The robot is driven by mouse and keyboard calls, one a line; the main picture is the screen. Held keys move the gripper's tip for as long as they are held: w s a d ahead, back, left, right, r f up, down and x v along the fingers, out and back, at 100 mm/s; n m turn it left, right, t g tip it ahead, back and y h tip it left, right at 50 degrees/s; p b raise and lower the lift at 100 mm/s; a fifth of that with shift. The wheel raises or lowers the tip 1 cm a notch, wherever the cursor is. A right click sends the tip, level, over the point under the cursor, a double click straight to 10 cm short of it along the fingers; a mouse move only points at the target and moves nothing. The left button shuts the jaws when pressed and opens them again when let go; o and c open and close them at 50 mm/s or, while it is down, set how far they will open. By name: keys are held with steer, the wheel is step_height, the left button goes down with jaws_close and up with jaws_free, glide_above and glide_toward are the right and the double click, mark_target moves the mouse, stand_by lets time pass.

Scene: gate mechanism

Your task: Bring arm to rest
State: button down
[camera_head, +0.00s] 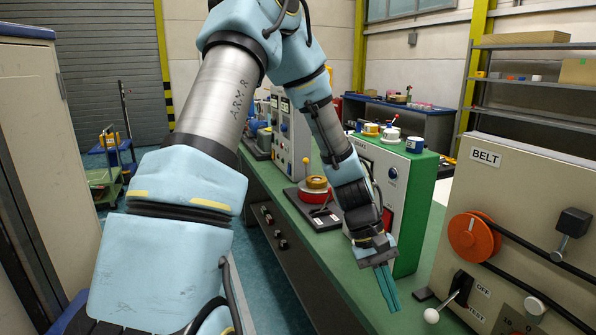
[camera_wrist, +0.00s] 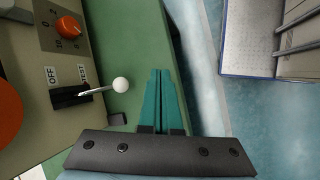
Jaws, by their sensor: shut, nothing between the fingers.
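My gripper (camera_head: 387,289) has teal fingers that are closed together with nothing between them. In the head view it hangs at the end of my light blue arm, over the green bench top (camera_head: 352,275). In the wrist view the shut fingers (camera_wrist: 161,75) point over the green bench edge. The belt unit (camera_head: 530,190), a beige panel labelled BELT, stands to the right of my gripper. Its white-knobbed lever (camera_head: 431,315) is beside the gripper and apart from it. The lever also shows in the wrist view (camera_wrist: 120,85), near the OFF and TEST labels.
A green and white control box (camera_head: 415,195) stands on the bench just behind my gripper. An orange pulley (camera_head: 474,237) and dark belt sit on the belt panel. A grey cabinet (camera_head: 40,160) stands at the left. Open blue floor lies beside the bench.

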steer(key=w+a+r+t+y+b, duration=0.1)
steer(key=w+a+r+t, duration=0.2)
steer(key=a, duration=1.1)
steer(key=w+a+r+t+y, duration=0.2)
steer(key=w+a+r+t, duration=0.1)
steer(key=a, duration=1.2)
steer(key=shift+w+r+t+y+b, duration=0.15)
steer(key=shift+r+t+y+b, duration=0.2)
steer(key=shift+r, duration=0.45)
